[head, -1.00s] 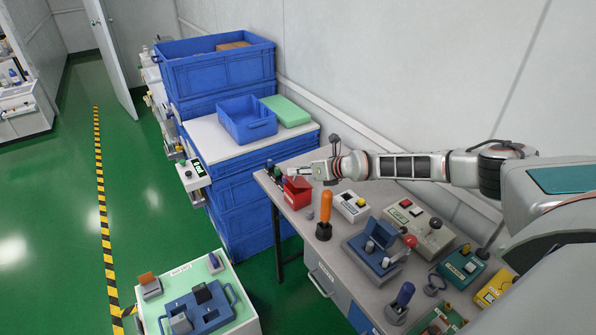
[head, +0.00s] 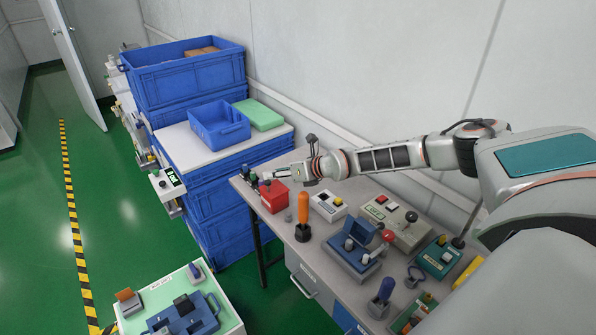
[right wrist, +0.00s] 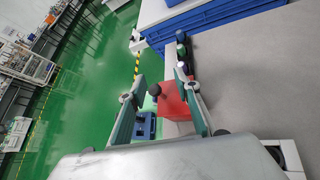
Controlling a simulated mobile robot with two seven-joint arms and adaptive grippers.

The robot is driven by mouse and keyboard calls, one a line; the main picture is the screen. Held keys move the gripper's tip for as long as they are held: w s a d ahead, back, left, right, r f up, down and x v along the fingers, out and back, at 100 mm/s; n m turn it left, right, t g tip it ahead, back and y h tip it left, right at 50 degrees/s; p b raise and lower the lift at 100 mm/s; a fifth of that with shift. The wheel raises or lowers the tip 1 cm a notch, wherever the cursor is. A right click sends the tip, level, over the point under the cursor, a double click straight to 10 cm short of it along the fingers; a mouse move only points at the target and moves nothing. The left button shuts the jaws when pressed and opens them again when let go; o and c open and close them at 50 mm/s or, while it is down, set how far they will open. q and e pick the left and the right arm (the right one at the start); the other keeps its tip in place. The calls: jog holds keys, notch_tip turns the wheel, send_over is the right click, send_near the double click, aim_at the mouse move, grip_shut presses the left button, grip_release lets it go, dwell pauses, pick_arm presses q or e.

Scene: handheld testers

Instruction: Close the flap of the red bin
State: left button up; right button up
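The small red bin (head: 273,198) stands at the far left end of the grey workbench. My right gripper (head: 268,176) is just above and behind the bin's upper edge, reaching in from the right. In the right wrist view the red bin (right wrist: 172,106) shows beyond and between the two separated fingers of the right gripper (right wrist: 160,78). The gripper is open, with nothing held between the fingertips. The flap cannot be told clearly from the bin body, and whether a finger touches it cannot be told. My left gripper is out of view.
An orange-handled tester (head: 303,208) stands right of the bin. A white button box (head: 328,205) and a blue tester (head: 355,252) lie farther along. Small dark items are beside the bin's left side. Blue crates (head: 213,205) are stacked beyond the bench.

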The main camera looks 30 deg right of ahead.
jog(key=v, duration=1)
jog(key=shift+d, duration=0.15)
jog(key=shift+s, duration=0.15)
